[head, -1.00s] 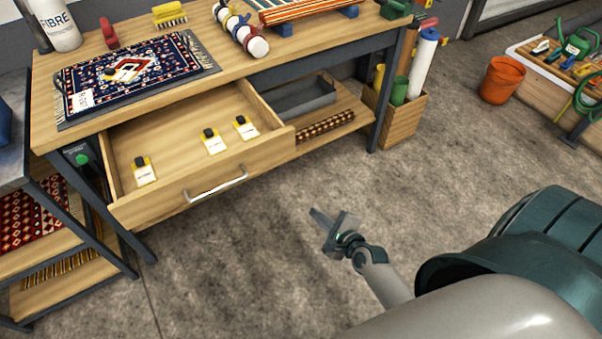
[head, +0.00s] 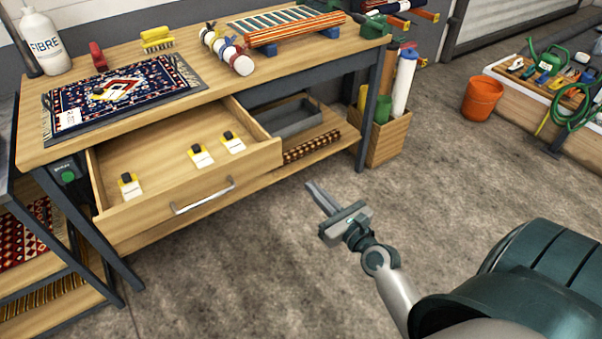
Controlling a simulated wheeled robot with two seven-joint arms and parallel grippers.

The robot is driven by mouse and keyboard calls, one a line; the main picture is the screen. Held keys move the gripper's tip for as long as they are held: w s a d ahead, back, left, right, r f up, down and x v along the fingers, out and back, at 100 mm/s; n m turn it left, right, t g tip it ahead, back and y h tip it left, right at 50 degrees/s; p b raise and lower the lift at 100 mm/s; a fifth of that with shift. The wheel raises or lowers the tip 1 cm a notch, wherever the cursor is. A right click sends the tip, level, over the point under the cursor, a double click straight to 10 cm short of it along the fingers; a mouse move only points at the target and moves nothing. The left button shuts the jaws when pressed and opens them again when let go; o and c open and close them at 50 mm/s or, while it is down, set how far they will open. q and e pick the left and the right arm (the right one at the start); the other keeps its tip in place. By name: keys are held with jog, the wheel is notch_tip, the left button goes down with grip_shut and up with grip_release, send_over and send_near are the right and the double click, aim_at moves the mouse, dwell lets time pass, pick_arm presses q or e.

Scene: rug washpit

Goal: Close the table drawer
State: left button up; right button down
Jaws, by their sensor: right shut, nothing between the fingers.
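The wooden table drawer (head: 155,212) is pulled well out from under the table (head: 140,115). A silver bar handle (head: 203,196) is on its front. Several small yellow-and-white tagged items lie inside, one of them at the drawer's left (head: 130,186). My right gripper (head: 318,195) is in front of the table, to the right of the drawer front and apart from it. Its fingers are together and hold nothing. My left gripper is not in view.
A wooden box of rolls (head: 385,140) stands at the table's right end, with an orange bucket (head: 482,99) beyond. The floor before the drawer is clear.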

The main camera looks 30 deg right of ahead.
jog(key=p, duration=0.1)
send_near(280, 153)
jog(key=w, duration=0.4)
jog(key=shift+w+a+r, duration=0.1)
jog(key=shift+w+a, duration=0.05)
jog(key=shift+w, duration=1.05)
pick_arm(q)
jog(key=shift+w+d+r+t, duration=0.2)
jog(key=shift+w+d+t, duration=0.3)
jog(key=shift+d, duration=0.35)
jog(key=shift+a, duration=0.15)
